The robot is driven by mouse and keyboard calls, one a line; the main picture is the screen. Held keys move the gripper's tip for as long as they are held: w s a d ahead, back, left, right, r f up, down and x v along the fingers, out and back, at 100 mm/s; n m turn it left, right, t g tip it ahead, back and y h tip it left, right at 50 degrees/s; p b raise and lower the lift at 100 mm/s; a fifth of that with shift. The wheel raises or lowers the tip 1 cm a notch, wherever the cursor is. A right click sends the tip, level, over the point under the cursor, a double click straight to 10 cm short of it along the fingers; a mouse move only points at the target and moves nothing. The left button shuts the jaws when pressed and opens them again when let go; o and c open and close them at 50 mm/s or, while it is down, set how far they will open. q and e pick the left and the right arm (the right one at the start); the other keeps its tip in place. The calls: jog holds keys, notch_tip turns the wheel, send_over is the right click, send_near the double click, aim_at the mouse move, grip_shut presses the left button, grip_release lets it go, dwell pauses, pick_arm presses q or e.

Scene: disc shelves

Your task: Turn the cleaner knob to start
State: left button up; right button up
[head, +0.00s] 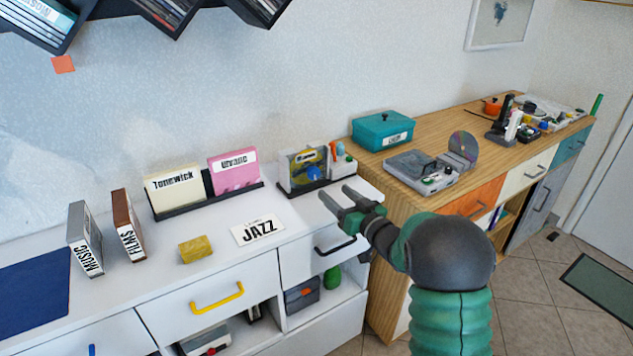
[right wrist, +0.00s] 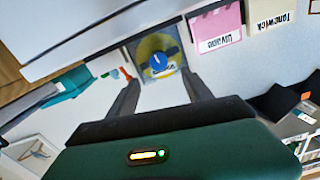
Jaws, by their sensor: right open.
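The disc cleaner (head: 300,158) stands at the right end of the white cabinet, a yellow and grey unit with a blue knob (head: 313,172) on its front. In the right wrist view the blue knob (right wrist: 158,61) shows in front of the yellow disc area (right wrist: 146,46), between and just beyond my fingertips. My right gripper (head: 335,192) is open and empty, its two fingers pointing toward the cleaner from the front right. The fingers (right wrist: 160,82) look apart from the knob. My left gripper is not in view.
A teal box (head: 384,131) and a grey disc player (head: 420,172) sit on the wooden cabinet to the right.

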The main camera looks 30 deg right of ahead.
aim_at(315, 175)
jog(key=w, duration=0.6)
jog(key=w+b, duration=0.1)
jog(key=w, duration=0.2)
jog(key=shift+w+d+f, duration=0.2)
jog(key=shift+w+d, duration=0.05)
jog(key=shift+w, duration=0.05)
jog(key=shift+w+a+r, duration=0.1)
jog(key=shift+w, duration=0.35)
grip_shut()
